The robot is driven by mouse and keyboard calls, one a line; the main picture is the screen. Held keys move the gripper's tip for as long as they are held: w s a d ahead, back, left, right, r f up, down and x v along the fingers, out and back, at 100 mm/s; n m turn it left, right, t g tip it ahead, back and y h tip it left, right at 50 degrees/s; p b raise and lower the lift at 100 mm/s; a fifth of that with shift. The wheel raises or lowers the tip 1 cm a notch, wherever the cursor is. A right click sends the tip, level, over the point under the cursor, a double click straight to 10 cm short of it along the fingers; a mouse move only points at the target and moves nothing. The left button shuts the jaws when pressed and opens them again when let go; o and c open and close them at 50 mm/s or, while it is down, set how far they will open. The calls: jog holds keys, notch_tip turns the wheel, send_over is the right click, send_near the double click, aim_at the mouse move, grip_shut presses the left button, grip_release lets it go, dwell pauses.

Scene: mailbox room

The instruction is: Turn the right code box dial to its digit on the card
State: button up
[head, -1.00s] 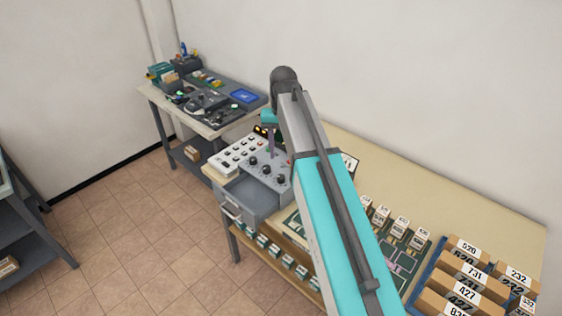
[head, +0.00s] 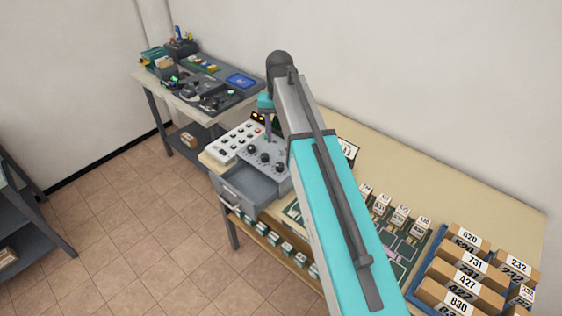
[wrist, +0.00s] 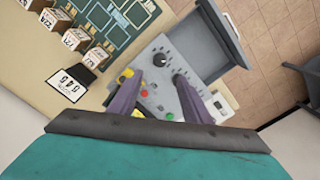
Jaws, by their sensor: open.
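The grey code box (head: 262,158) stands on the table with several black dials on its sloped face. The right dial (head: 280,168) shows in the head view. In the wrist view a black dial (wrist: 160,60), likely the same one, lies just beyond the fingertips. My gripper (wrist: 158,78) is open, its two purple fingers apart above the box face, with nothing between them. In the head view my gripper (head: 268,128) hangs over the back of the box. The white card (wrist: 69,84) appears to read 545. Dial pointers are too small to read.
A grey open drawer (head: 247,190) juts out at the box's front. A white button panel (head: 237,142) stands left of it. Small labelled boxes (wrist: 85,38) stand on a green board beside the card. A blue tray (head: 424,281) of numbered cartons is at right.

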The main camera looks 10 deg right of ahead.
aim_at(280, 165)
notch_tip(280, 165, down, 12)
jog(key=shift+f+b, duration=0.25)
jog(key=shift+b, duration=0.25)
dwell(0.4)
jog(key=c, duration=1)
